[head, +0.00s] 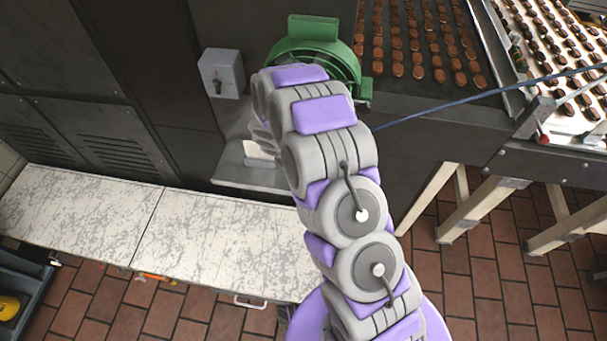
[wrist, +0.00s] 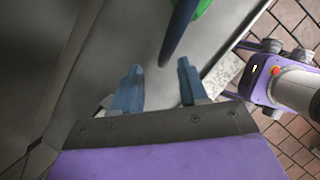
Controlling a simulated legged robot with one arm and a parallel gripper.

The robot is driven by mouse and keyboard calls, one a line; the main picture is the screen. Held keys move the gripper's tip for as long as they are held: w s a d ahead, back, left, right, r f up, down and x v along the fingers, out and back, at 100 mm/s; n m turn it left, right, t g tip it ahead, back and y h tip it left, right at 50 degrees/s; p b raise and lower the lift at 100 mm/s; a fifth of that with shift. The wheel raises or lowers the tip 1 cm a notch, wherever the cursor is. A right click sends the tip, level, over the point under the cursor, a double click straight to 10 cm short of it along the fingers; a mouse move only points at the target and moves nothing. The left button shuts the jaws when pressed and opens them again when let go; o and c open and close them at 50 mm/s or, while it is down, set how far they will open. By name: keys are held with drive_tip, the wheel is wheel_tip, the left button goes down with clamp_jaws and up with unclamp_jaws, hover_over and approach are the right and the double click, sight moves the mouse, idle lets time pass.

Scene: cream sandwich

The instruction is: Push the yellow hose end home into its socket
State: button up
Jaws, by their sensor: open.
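My gripper (wrist: 160,68) is open in the wrist view, its two blue fingers apart with nothing between them. In the head view it is hidden behind my arm. A dark blue hose or rod (wrist: 179,30) comes down from the top of the wrist view and ends just ahead of the gap between the fingers. I cannot tell whether it touches them. I can make out neither a yellow hose end nor its socket in either view.
A green round housing (head: 313,30) stands behind my arm, with a grey box (head: 221,73) to its left. A thin blue line (head: 470,103) runs right, across the dark conveyor side. A scratched pale bench top (head: 75,215) is clear at left. Chocolate biscuits (head: 420,45) lie behind.

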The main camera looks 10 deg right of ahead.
drive_tip(key=shift+d+f, duration=0.35)
drive_tip(key=shift+d, duration=0.1)
drive_tip(key=x, duration=0.1)
drive_tip(key=b+x, duration=0.1)
drive_tip(key=x, duration=0.1)
drive_tip(key=b+x, duration=0.1)
drive_tip(key=shift+a+f, duration=0.15)
drive_tip(key=shift+f, duration=0.3)
drive_tip(key=shift+r, duration=0.1)
drive_tip(key=shift+c, duration=0.3)
drive_tip(key=c, duration=0.3)
clamp_jaws()
